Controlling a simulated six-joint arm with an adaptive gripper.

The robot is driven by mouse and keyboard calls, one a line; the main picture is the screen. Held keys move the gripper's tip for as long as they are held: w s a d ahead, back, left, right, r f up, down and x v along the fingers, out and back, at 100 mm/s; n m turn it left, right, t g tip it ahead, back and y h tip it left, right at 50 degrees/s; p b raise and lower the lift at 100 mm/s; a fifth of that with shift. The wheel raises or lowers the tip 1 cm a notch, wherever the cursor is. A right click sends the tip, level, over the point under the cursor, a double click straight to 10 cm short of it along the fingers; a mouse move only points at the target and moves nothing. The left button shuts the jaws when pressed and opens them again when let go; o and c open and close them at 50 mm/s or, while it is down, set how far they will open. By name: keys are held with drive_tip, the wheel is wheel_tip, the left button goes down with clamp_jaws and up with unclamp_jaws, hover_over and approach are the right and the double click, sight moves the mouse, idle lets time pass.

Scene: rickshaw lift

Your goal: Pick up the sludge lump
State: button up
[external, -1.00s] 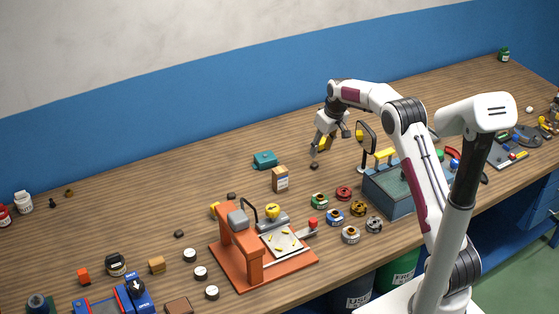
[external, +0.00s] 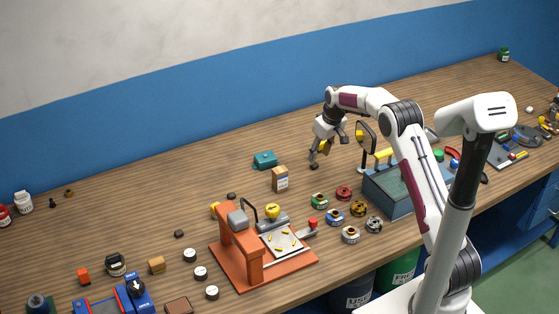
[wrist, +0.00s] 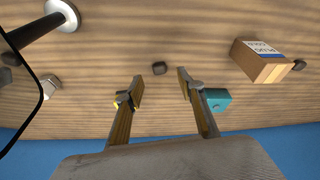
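My gripper (wrist: 160,84) is open and empty, with one finger on each side of the gap. I cannot tell the exact height of the fingertips above the wood.
A teal box (wrist: 216,99) lies right of my right finger. A cardboard box (wrist: 262,62) stands farther right, with another dark lump (wrist: 299,65) beside it. A lamp-like stand (external: 362,150) and a grey-blue tray (external: 385,200) are right of my gripper.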

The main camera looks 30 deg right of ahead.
sight(315, 164)
drive_tip(key=shift+x, duration=2.6)
drive_tip(key=shift+w, duration=0.15)
drive_tip(key=shift+r, duration=0.1)
drive_tip(key=c, duration=0.8)
